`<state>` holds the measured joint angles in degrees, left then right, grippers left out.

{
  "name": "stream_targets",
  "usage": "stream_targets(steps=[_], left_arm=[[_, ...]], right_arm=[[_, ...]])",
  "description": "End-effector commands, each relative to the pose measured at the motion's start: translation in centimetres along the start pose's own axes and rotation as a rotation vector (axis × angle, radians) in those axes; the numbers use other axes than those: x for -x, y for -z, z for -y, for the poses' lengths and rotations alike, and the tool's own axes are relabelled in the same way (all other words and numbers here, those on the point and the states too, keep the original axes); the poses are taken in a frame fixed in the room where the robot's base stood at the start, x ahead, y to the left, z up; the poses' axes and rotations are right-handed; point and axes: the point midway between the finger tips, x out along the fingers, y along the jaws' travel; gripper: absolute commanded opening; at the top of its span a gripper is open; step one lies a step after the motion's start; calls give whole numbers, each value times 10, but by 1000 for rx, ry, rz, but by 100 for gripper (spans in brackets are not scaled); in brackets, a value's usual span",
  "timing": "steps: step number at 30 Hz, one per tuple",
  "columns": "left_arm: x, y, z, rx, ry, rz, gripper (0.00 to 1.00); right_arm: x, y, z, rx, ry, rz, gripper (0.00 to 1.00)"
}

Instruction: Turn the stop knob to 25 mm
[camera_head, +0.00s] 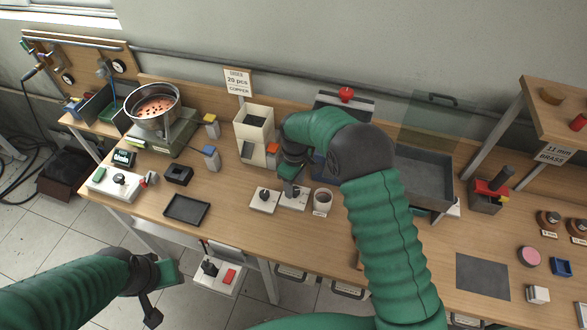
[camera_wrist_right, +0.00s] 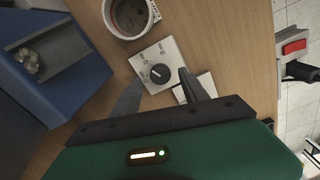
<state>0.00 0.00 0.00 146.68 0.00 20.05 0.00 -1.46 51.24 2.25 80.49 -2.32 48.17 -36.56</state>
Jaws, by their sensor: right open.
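A white plate with a black knob (camera_wrist_right: 159,73) and dial marks around it shows in the right wrist view; the marks are too small to read. In the head view this plate (camera_head: 294,200) sits on the bench next to a cup, partly hidden by my right gripper (camera_head: 291,185). The right gripper (camera_wrist_right: 157,90) is open, its fingers on either side of the knob in the picture, and contact is not visible. A second white plate with a black knob (camera_head: 264,194) lies to the left. My left gripper (camera_head: 152,309) hangs low in front of the bench; its jaws are unclear.
The cup (camera_head: 322,203) stands close to the right of the knob plate. A cream hopper box (camera_head: 253,130) and a blue machine (camera_wrist_right: 45,60) stand nearby. A black tray (camera_head: 187,209) lies left. A lower panel with a red switch (camera_head: 230,275) hangs below the bench edge.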

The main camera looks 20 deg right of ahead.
Motion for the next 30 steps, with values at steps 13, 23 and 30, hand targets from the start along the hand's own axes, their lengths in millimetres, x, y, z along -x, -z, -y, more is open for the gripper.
stream_targets(steps=[13,23,30], left_arm=[[-12,-3,0,0,0,0,36],[-12,-3,0,0,0,0,36],[-12,-3,0,0,0,0,36]], right_arm=[[123,4,0,1,-4,-4,52],[150,4,0,1,-1,0,52],[148,1,0,-8,4,12,51]])
